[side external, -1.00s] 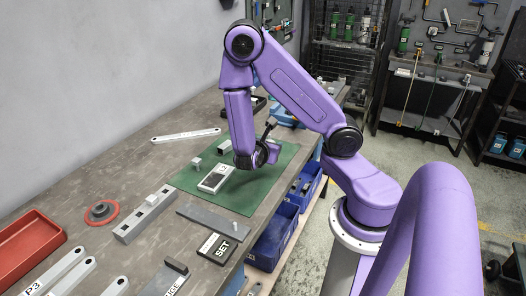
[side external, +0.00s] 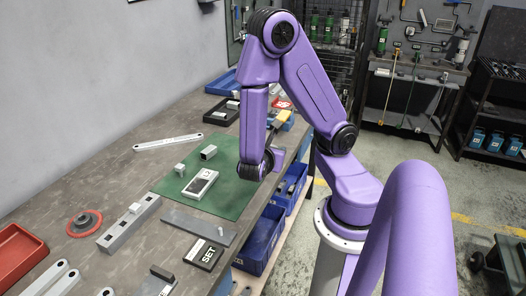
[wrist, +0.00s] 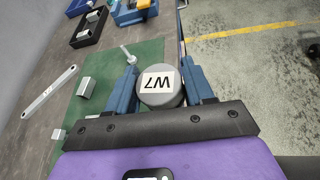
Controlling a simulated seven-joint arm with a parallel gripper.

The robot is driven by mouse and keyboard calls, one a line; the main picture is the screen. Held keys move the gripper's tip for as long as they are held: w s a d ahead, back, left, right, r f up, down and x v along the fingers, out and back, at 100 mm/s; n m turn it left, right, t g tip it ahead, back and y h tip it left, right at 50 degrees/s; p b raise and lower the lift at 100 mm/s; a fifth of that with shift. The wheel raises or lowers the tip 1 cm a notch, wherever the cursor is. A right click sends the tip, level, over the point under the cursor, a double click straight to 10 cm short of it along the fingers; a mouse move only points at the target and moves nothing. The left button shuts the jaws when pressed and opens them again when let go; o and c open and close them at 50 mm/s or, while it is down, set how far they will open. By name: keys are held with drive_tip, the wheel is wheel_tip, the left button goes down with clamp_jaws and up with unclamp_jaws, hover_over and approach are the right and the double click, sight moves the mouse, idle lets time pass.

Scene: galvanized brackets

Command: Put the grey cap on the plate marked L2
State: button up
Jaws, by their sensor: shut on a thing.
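My gripper (wrist: 160,72) is shut on a grey round cap (wrist: 163,97), with a blue finger on each side of it. The cap's white label appears to read W7 as seen in the wrist view. In the side view my gripper (side external: 278,160) is over the right edge of the green mat, with its fingers and the cap hidden behind my wrist. A pale plate with dark patches (side external: 201,184) lies on the mat, left of my gripper. I cannot read the mark L2 on any plate.
The green mat (side external: 225,205) also bears small metal blocks (side external: 208,152) and a bolt-like piece (wrist: 128,54). Blue bins (side external: 262,244) stand below the bench edge.

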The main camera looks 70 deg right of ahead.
drive_tip(key=shift+w+a+r+t, duration=0.5)
drive_tip(key=shift+w+a+r, duration=0.6)
drive_tip(key=shift+w+a, duration=2.65)
hover_over(201, 181)
drive_tip(key=s, duration=0.1)
drive_tip(key=shift+n, duration=0.4)
wheel_tip(201, 181, down, 9)
drive_tip(key=shift+s+r, duration=0.1)
drive_tip(key=shift+r, duration=0.1)
drive_tip(key=shift+w+f, duration=0.5)
drive_tip(key=shift+f, duration=0.1)
drive_tip(key=shift+w+f, duration=0.1)
drive_tip(key=shift+f, duration=1.5)
drive_tip(key=shift+f, duration=0.15)
drive_tip(key=o, duration=1.1)
